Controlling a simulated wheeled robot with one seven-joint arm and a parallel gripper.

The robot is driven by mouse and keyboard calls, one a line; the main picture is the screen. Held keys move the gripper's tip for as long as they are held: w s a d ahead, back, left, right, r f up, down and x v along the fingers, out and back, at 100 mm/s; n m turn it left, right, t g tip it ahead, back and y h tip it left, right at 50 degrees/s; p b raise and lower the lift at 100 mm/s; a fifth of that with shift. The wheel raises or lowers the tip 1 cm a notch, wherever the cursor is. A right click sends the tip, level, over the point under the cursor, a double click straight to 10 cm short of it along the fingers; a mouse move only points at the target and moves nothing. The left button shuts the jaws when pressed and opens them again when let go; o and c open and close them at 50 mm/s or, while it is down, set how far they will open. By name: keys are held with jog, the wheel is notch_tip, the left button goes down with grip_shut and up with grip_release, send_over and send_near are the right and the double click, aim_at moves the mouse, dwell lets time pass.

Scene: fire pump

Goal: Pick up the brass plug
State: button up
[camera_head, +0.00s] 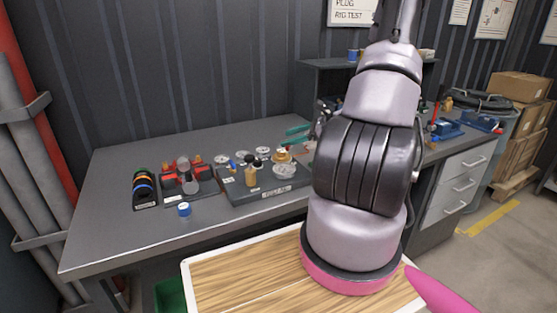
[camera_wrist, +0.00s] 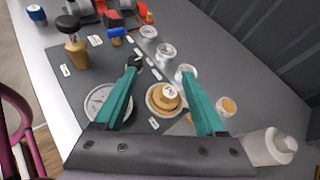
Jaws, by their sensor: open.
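A round brass piece, apparently the brass plug (camera_wrist: 160,104), sits on a dark mat with a pale round tag on top. In the head view a brass piece (camera_head: 283,156) shows at the right of the dark tray. In the wrist view my gripper (camera_wrist: 160,69) is open, with its teal fingers spread on either side of the brass piece. I see no contact, and the height gap cannot be told. In the head view the teal fingers (camera_head: 297,133) show beside my arm. My arm hides part of the bench there.
The dark mat (camera_wrist: 62,88) also bears a brass bottle-shaped piece with a black knob (camera_wrist: 76,50), silver discs (camera_wrist: 165,52) and a blue piece (camera_wrist: 117,34). A white bottle (camera_wrist: 270,146) stands near the right finger. The bench's front left (camera_head: 125,235) is clear.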

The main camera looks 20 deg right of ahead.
aim_at(288, 161)
jog(key=d+f+m, duration=0.1)
jog(key=d+f+m+t, duration=0.1)
jog(key=f, duration=0.1)
jog(key=d+f+m+t+h, duration=0.1)
jog(key=f+m, duration=0.1)
jog(key=shift+s+f, duration=0.15)
jog(key=shift+s, duration=0.05)
jog(key=shift+w+f, duration=0.1)
jog(key=shift+f, duration=0.1)
jog(key=x, duration=0.4)
jog(key=shift+w+f, duration=0.15)
jog(key=shift+w, duration=0.1)
jog(key=shift+r+x, duration=0.15)
jog(key=shift+x, duration=1.35)
jog(key=shift+r+x, duration=0.15)
jog(key=shift+x, duration=1.3)
jog(key=shift+w, duration=0.1)
grip_shut()
